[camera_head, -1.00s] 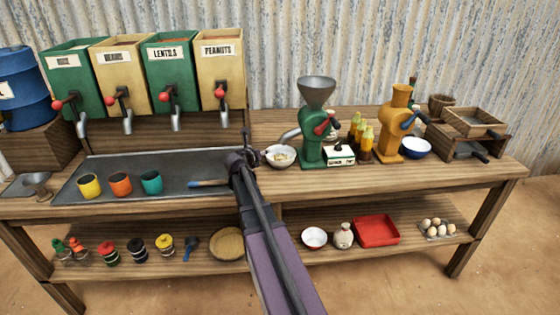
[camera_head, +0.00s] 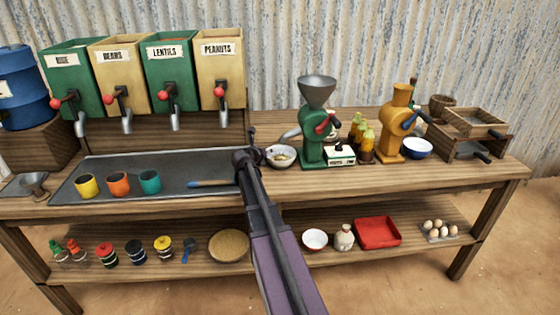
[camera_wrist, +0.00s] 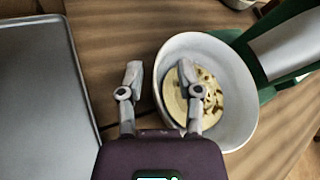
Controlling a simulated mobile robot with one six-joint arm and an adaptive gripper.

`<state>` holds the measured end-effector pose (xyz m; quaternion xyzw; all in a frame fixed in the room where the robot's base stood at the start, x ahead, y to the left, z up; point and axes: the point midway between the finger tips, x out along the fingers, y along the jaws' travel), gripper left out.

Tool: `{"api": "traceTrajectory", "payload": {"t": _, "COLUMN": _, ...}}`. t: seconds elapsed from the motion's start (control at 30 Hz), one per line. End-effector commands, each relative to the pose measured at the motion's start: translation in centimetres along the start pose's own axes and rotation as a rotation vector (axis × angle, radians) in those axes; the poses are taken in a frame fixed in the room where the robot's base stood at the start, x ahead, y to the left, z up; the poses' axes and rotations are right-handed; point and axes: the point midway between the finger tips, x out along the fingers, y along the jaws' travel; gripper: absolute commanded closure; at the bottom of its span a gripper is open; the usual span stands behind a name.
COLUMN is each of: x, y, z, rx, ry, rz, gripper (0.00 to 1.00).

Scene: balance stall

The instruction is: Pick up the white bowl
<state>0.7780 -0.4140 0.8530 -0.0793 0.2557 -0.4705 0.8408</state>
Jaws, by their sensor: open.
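The white bowl (camera_head: 281,156) stands on the counter just left of the green grinder, with pale, speckled contents in it. In the wrist view the bowl (camera_wrist: 240,105) is large, right of centre. My gripper (camera_wrist: 160,76) is open, with its two fingers apart. The right finger overlaps the inside of the bowl and the left finger is outside, so the bowl's left rim shows between them. I cannot tell whether either finger touches it. In the head view my gripper (camera_head: 254,142) is just left of the bowl, partly hidden by my arm.
The green grinder (camera_head: 313,150) stands close against the bowl's right side. The grey tray (camera_head: 215,171) lies to the left, with cups on it. A blue-and-white bowl (camera_head: 417,148) is farther right. Another small bowl (camera_head: 315,239) is on the lower shelf.

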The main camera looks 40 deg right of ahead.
Motion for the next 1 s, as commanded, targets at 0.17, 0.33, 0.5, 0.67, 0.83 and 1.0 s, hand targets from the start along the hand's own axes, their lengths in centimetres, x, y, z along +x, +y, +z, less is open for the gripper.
{"api": "traceTrajectory", "payload": {"t": 0.17, "x": -0.01, "y": 0.0, "z": 0.0, "rx": 0.0, "ry": 0.0, "rz": 0.0, "gripper": 0.75}}
{"api": "traceTrajectory", "payload": {"t": 0.33, "x": 0.0, "y": 0.0, "z": -0.01, "rx": 0.0, "ry": 0.0, "rz": 0.0, "gripper": 1.0}}
{"api": "traceTrajectory", "payload": {"t": 0.5, "x": 0.0, "y": -0.01, "z": 0.0, "rx": 0.0, "ry": 0.0, "rz": 0.0, "gripper": 1.0}}
{"api": "traceTrajectory", "payload": {"t": 0.67, "x": 0.0, "y": -0.02, "z": 0.0, "rx": 0.0, "ry": 0.0, "rz": 0.0, "gripper": 1.0}}
{"api": "traceTrajectory", "payload": {"t": 0.83, "x": -0.07, "y": -0.11, "z": 0.2, "rx": 0.0, "ry": 0.0, "rz": 0.0, "gripper": 1.0}}
{"api": "traceTrajectory", "payload": {"t": 1.0, "x": -0.31, "y": -0.39, "z": 0.78, "rx": 0.0, "ry": 0.0, "rz": 0.0, "gripper": 1.0}}
